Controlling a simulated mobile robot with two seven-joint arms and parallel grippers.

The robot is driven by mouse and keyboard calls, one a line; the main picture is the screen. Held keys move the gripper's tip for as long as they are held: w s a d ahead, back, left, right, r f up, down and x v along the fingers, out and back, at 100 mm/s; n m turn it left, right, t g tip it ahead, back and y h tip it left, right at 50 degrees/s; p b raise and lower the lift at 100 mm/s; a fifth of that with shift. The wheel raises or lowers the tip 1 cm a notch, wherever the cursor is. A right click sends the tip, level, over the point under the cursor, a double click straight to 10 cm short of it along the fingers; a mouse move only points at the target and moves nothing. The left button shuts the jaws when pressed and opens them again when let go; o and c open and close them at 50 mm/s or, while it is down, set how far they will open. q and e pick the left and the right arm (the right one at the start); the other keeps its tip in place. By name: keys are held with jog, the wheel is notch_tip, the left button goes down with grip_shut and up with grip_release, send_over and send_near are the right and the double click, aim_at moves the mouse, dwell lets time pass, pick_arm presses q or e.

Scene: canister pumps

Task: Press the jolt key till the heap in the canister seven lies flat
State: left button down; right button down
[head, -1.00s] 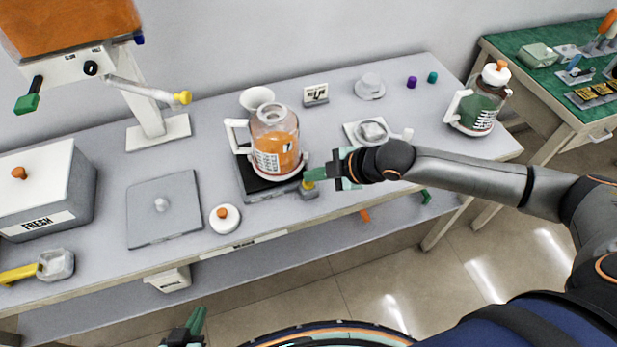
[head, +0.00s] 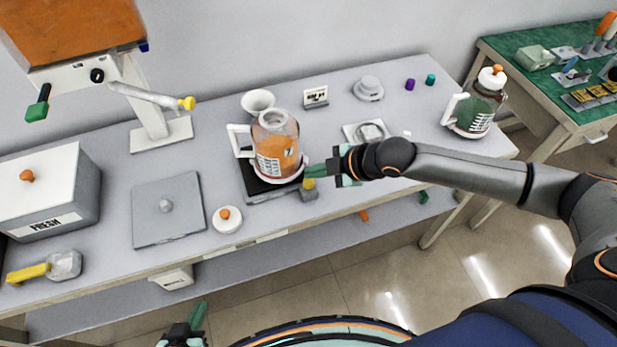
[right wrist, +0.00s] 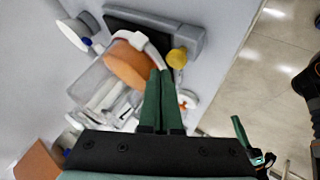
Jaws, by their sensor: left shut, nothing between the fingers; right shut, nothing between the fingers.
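Canister seven (head: 276,125) is a clear jug of orange grains on a black plate (head: 257,184), its white handle at left. Whether its heap (head: 275,152) is level is hard to tell. The yellow key (head: 309,183), which I take for the jolt key, tops a small grey block beside the plate. My right gripper (head: 311,171) is shut and empty, its tips just above the key in the head view. The right wrist view shows the key (right wrist: 178,58) beside the shut fingers (right wrist: 160,78), apart from them. My left gripper (head: 197,318) is shut, low in front of the table.
A white funnel (head: 258,100) stands behind the canister. A green-filled canister (head: 476,104) stands at the right. A grey lid plate (head: 167,208), a white round lid (head: 227,219) and a FRESH box (head: 48,195) lie left. An orange hopper (head: 70,40) hangs top left.

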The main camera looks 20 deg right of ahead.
notch_tip(320, 180, up, 3)
jog(key=p, duration=0.3)
jog(key=shift+r+p, duration=0.45)
jog(key=shift+r, duration=0.6)
jog(key=s+a+f+m+t+y, duration=0.2)
jog(key=s+a+f+m, duration=0.35)
jog(key=a, duration=0.25)
jog(key=s+d+f+m+h, duration=0.6)
jog(key=s+d+f+m, duration=0.4)
jog(key=s, duration=0.2)
jog(key=shift+s+t, duration=0.3)
jog(key=shift+t, duration=0.1)
